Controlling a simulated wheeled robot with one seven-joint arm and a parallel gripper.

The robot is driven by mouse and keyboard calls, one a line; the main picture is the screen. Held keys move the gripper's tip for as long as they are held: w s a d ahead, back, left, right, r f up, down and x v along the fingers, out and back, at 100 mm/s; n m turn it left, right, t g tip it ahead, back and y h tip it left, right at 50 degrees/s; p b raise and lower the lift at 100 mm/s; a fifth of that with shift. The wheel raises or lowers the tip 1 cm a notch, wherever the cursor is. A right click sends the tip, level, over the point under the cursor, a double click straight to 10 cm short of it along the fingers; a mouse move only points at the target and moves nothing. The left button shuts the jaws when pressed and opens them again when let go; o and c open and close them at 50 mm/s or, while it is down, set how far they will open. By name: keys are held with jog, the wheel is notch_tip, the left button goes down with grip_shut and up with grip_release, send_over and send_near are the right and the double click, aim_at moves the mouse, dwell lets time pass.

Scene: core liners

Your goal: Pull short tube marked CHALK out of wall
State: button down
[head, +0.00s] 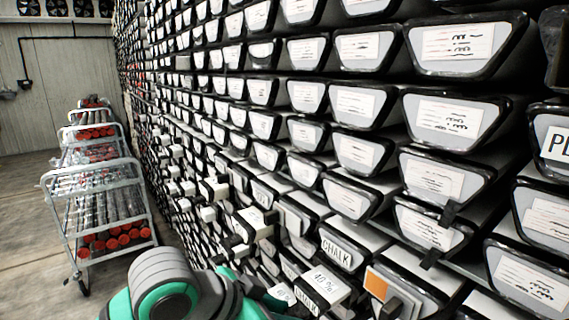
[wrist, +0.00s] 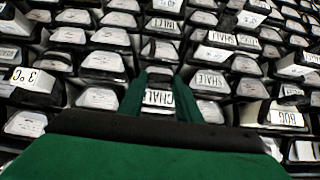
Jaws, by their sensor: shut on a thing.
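In the wrist view, my gripper (wrist: 160,84) has its two green fingers on either side of a short tube (wrist: 158,98) marked CHALK, with the lettering upside down. The fingers are shut on this tube, and its label shows between them. The wide green body of the gripper hides the lower part of that view. In the head view, two CHALK labels show low on the wall, one on a tube end (head: 336,252) and one lower down (head: 307,296). I cannot tell whether either is the held tube. My fingers are not clearly visible there.
The wall of tube ends (head: 345,100) fills the head view's middle and right. Labelled boxes stick out near my arm, including a white 40% one (head: 325,283) and one with an orange patch (head: 377,285). A metal cart (head: 95,180) stands left, with bare floor beside it.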

jog(key=s+a, duration=0.9)
jog(key=a, duration=0.3)
jog(key=shift+a, duration=0.25)
dwell(1.1)
jog(key=c, duration=1.2)
grip_release()
